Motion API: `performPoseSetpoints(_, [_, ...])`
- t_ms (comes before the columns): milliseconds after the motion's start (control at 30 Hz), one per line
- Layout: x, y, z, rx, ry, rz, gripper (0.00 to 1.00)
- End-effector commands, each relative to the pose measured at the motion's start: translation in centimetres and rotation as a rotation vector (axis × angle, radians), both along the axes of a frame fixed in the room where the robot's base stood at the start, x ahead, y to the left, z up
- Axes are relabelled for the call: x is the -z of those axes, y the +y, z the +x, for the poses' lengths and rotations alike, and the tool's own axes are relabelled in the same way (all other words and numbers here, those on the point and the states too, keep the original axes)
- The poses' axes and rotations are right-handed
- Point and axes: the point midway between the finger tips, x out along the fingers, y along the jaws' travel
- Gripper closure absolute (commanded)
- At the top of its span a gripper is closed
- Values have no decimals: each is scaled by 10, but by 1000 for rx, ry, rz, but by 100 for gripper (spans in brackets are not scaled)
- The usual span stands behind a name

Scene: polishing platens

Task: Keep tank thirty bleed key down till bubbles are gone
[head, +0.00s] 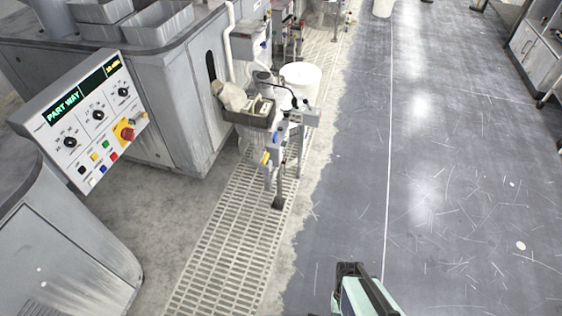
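I cannot make out any key or tank marked thirty; small labels are too small to read. A post with pipework (281,160) stands on the floor grating near the centre, with a yellow handle (265,158) and a blue handle (275,138). Part of my arm, dark and mint green, shows at the bottom.
Large grey machine housings (170,100) fill the left. A grey bin (247,107) with pale cloth-like contents and a white bucket (300,76) are near the post. The grating (222,250) runs along the housings. The dark floor (460,190) on the right is open, with cabinets (535,50) at far right.

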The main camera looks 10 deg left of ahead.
Motion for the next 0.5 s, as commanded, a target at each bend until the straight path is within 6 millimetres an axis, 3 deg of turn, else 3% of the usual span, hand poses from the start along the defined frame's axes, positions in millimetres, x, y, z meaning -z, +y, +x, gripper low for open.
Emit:
performPoseSetpoints(33, [0, 0, 0, 0, 0, 0, 92])
performPoseSetpoints(67, [0, 0, 0, 0, 0, 0, 100])
performPoseSetpoints(500, [0, 0, 0, 0, 0, 0, 100])
